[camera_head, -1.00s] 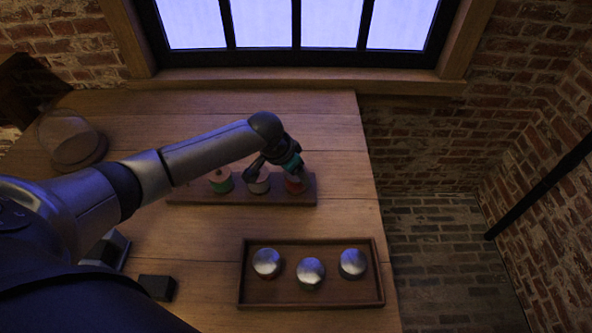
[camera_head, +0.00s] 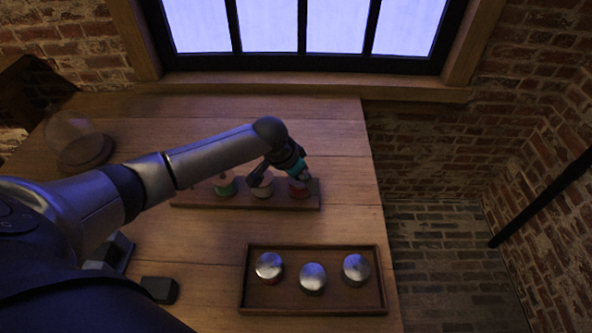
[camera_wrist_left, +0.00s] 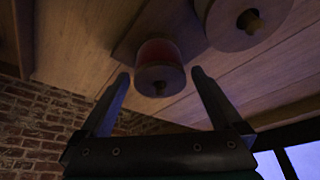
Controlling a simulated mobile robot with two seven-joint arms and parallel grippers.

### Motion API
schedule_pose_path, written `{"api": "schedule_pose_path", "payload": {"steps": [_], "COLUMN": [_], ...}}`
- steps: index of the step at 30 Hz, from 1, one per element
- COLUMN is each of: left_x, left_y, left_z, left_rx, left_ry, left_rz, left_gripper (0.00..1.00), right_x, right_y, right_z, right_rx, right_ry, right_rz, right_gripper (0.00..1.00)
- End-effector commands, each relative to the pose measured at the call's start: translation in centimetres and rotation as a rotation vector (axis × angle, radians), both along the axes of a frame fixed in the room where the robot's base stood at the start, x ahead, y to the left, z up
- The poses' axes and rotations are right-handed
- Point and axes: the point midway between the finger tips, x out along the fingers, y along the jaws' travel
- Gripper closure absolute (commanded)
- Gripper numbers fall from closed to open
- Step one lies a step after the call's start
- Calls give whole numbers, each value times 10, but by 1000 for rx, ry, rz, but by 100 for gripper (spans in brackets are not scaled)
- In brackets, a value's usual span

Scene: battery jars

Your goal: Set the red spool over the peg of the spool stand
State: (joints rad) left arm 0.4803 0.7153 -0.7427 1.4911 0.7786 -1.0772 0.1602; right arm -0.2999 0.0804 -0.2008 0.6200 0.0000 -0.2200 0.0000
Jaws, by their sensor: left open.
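The red spool (camera_head: 299,192) sits at the right end of the wooden spool stand (camera_head: 245,204), beside a pale spool (camera_head: 262,188) and a green spool (camera_head: 224,188). In the left wrist view the red spool (camera_wrist_left: 160,58) has a wooden peg tip (camera_wrist_left: 159,87) showing at the middle of its end disc, so it sits around a peg. My left gripper (camera_head: 302,177) is just above the red spool and partly hides it. In the wrist view its two fingers (camera_wrist_left: 160,78) are spread, with the spool just beyond their tips. My right gripper is out of view.
A wooden tray (camera_head: 245,290) with three silver-lidded jars (camera_head: 313,277) lies in front right. A glass dome (camera_head: 75,135) stands at the back left. A dark block (camera_head: 159,289) lies near the front. The table between stand and tray is clear.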

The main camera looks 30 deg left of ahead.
Motion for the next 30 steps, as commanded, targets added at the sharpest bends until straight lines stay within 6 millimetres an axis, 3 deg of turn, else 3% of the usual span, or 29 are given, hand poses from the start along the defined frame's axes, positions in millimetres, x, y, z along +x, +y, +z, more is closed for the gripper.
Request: {"api": "schedule_pose_path", "payload": {"steps": [5,21,30], "left_x": [-7,-46,-54], "left_y": [3,16,19], "left_z": [20,121,140], "left_rx": [1,1,0], "left_ry": [-1,-2,-1], "left_rz": [-1,-1,0], "left_gripper": [0,0,0], "right_x": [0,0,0], "right_y": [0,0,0], "right_z": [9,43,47], "right_rx": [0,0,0], "right_ry": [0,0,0], "right_rz": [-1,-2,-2], "right_gripper": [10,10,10]}}
